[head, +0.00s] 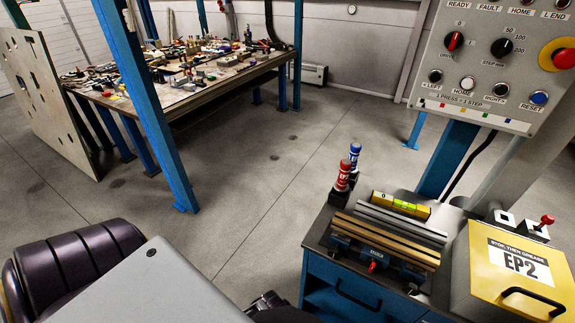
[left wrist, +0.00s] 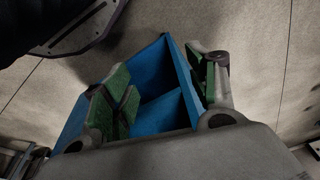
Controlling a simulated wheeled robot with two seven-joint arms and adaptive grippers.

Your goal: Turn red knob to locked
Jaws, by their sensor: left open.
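Several red controls show in the head view, and I cannot tell for certain which is the task's knob. A small red knob (head: 372,266) is on the front of the vise-like fixture (head: 385,240) on the blue cabinet. A red rotary switch (head: 453,41) marked DRIVE is on the grey panel. A red ball-topped lever (head: 547,220) stands at the right. No "locked" mark is readable. My left gripper (left wrist: 158,70) is open and empty in the left wrist view, its green-padded fingers apart above a blue open compartment. My right gripper is not in view.
A red bottle (head: 342,178) and a blue bottle (head: 354,156) stand behind the fixture, beside a yellow level (head: 401,205). A blue post (head: 150,110) and cluttered workbench (head: 190,85) stand left. Floor between is clear.

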